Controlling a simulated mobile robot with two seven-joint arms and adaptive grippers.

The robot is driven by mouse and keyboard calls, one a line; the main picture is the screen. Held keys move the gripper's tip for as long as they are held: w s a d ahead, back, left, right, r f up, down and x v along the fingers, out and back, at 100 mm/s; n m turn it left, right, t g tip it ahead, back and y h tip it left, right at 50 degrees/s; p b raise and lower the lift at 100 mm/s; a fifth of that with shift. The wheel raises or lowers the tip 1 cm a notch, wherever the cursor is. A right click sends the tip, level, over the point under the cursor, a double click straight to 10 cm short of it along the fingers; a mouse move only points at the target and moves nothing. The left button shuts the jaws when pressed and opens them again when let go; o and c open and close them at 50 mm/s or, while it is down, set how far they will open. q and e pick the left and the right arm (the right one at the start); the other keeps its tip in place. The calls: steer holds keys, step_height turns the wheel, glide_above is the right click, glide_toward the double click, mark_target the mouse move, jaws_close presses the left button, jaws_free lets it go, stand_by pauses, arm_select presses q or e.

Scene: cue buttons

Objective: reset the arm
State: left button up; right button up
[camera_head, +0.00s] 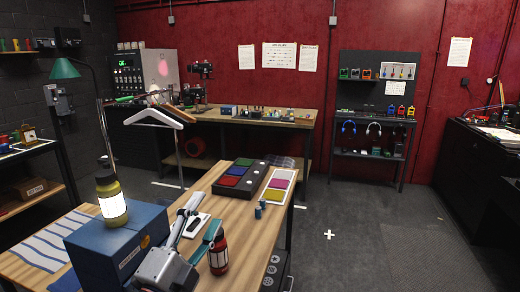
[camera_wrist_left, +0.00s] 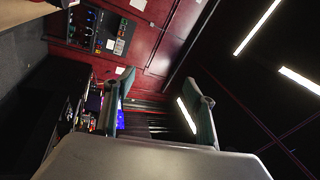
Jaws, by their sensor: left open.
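My left gripper (camera_head: 206,208) is in the lower middle of the head view, above the near wooden table (camera_head: 310,0). Its two teal-grey fingers are spread apart. In the left wrist view the gripper (camera_wrist_left: 158,102) is also open, with nothing between the fingers, and faces the red wall and dark ceiling sideways. A dark button box (camera_head: 257,172) with blue, red and green pads lies farther along the table. A white card (camera_head: 292,173) with coloured patches lies to its right. My right gripper is in neither view.
Open floor (camera_head: 355,225) lies right of the table.

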arm_select(q)
steer(key=s+a+f+n+g+y, duration=0.3)
steer(key=a+f+n+y, duration=0.2)
steer(key=a+f, duration=0.3)
steer(key=s+a+f+n+g+y, duration=0.35)
steer(key=a+f, duration=0.35)
steer(key=f, duration=0.3)
steer(key=s+a+f+n+g+y, duration=0.25)
steer(key=s+a+f, duration=0.25)
steer(key=s+f, duration=0.25)
steer(key=s+a+f+n+g+y, duration=0.1)
steer(key=s+a+f+g, duration=0.4)
steer(key=s, duration=0.4)
steer(key=d+f+n+t+h, duration=0.3)
steer(key=d+f+h, duration=0.4)
steer(key=d+f, duration=0.7)
steer(key=shift+w+d+f+t, duration=0.35)
steer(key=shift+f+t, duration=0.05)
steer(key=shift+f, duration=1.6)
